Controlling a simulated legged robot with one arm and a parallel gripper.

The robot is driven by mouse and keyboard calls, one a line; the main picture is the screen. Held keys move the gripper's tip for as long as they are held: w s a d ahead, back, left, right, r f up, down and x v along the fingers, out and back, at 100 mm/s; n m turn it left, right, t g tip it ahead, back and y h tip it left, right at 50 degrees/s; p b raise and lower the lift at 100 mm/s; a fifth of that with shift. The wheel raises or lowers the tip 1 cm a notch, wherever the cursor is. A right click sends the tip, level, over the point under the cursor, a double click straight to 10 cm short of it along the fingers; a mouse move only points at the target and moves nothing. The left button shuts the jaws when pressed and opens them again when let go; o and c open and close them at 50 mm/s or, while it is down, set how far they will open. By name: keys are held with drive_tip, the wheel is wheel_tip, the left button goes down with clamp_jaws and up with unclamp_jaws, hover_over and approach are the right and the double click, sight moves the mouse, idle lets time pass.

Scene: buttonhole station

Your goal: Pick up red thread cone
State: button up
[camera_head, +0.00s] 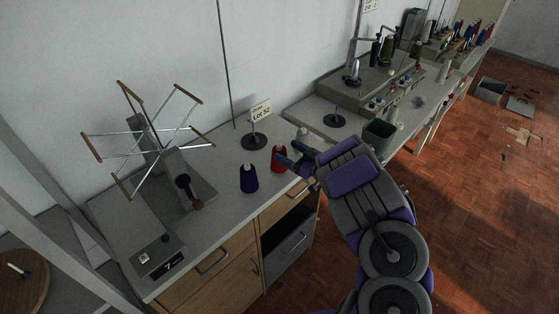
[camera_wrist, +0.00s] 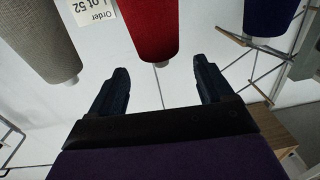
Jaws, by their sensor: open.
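The red thread cone (camera_head: 277,155) stands upright on the grey bench top, partly hidden by a finger of my gripper in the head view. My gripper (camera_head: 288,153) is open beside it, on its right. In the wrist view, where things appear upside down, the red cone (camera_wrist: 149,28) lies just beyond and between the two open fingertips of my gripper (camera_wrist: 160,66). Nothing is between the fingers deeper in. I cannot tell whether a fingertip touches the cone.
A dark blue cone (camera_head: 249,180) stands left of the red one. A grey cone (camera_wrist: 40,38) stands on its other side. A lot sign (camera_head: 260,113) on a round base is behind. A yarn winder (camera_head: 150,140) occupies the bench's left. A green bin (camera_head: 378,137) is beyond my arm.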

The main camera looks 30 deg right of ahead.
sight(282, 149)
drive_tip(key=b+x, duration=0.1)
drive_tip(key=x, duration=0.4)
drive_tip(key=shift+f, duration=0.15)
drive_tip(key=shift+d, duration=0.1)
drive_tip(key=c, duration=1.5)
